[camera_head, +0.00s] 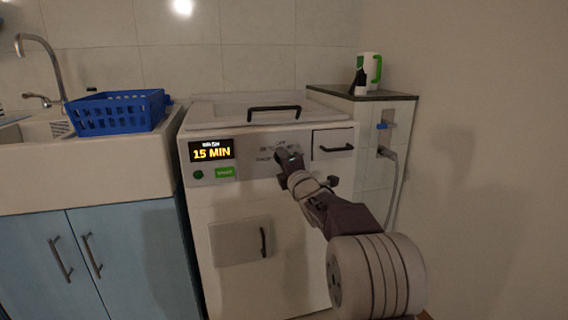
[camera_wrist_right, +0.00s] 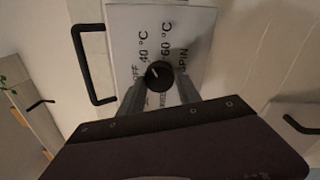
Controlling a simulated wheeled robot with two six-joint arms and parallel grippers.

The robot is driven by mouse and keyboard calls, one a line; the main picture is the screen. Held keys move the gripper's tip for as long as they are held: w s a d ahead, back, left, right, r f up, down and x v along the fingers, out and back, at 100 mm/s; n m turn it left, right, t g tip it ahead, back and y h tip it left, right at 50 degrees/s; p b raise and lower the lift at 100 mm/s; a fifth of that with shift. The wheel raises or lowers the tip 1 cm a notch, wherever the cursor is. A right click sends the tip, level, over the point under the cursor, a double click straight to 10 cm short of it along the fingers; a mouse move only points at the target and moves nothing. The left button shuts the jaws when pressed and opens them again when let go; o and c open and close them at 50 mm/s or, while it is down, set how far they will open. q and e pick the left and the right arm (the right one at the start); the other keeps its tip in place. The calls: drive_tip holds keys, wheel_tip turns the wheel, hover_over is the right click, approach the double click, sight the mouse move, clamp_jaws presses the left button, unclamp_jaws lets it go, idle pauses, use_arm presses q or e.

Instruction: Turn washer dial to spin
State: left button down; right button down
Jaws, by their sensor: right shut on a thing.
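The washer (camera_head: 265,235) is a white top-loading machine with a control panel on its front. Its dial (camera_wrist_right: 158,75) is a round black knob on a white panel in the right wrist view. Labels OFF, 40 °C, 60 °C and SPIN run around it. A pale mark on the knob seems to face the OFF and 40 °C side, away from SPIN. My right gripper (camera_wrist_right: 159,84) is shut on the dial, one finger on each side. In the head view my right gripper (camera_head: 288,158) hides the dial. My left gripper is not in view.
A display (camera_head: 211,151) reads 15 MIN, above a green button (camera_head: 225,172). Black handles mark the lid (camera_head: 273,111), drawer (camera_head: 336,148) and lower door (camera_head: 240,241). A blue basket (camera_head: 117,111) sits by the sink at left.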

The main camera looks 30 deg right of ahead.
drive_tip(key=m+p, duration=0.2)
drive_tip(key=m, duration=0.7)
drive_tip(key=m+h+p, duration=0.1)
drive_tip(key=m, duration=0.8)
drive_tip(key=shift+r+g+h+p, duration=0.1)
drive_tip(key=shift+g+h+p, duration=0.2)
drive_tip(key=shift+p, duration=0.1)
drive_tip(key=shift+m, duration=0.3)
drive_tip(key=c, duration=0.8)
unclamp_jaws()
drive_tip(key=shift+c, duration=0.2)
